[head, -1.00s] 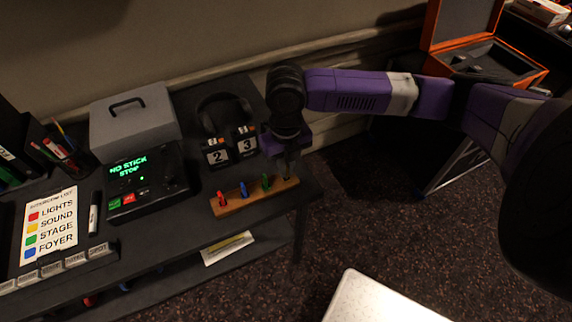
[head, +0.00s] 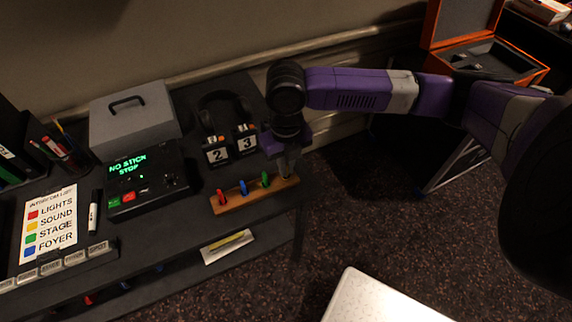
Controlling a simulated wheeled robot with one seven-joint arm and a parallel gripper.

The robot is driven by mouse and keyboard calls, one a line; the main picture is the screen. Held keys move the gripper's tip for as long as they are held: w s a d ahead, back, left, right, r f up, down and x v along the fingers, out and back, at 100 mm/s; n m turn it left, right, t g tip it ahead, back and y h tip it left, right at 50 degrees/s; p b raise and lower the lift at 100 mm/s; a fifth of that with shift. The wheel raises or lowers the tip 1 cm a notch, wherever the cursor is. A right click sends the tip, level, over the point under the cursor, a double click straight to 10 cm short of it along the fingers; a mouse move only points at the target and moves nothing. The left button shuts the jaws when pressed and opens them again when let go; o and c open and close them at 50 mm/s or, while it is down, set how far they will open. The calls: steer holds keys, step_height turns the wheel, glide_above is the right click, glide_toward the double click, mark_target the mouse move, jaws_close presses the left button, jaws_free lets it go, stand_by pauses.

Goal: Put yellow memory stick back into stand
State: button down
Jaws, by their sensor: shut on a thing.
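The wooden stand (head: 240,201) lies on the right end of the dark desk. A red stick (head: 221,196), a blue stick (head: 243,187) and a green stick (head: 265,180) stand upright in it, spaced along its length. My gripper (head: 286,172) points down at the stand's right end, beside the green stick. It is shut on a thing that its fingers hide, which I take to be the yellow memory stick. No yellow stick shows elsewhere. I cannot tell whether the held stick sits in the stand.
A black console (head: 150,182) reads "NO STICK STOP". Headphones (head: 225,105) and two numbered packs (head: 217,154) stand just left of my gripper. A grey box (head: 135,120) is behind the console. A lower shelf holds a yellow-striped label (head: 228,245).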

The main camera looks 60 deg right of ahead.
steer(key=shift+f+b, duration=0.4)
steer(key=shift+f, duration=0.15)
stand_by(0.7)
steer(key=c, duration=1.5)
jaws_free()
steer(key=shift+r, duration=0.1)
step_height(320, 180, up, 8)
steer(key=shift+f, duration=0.2)
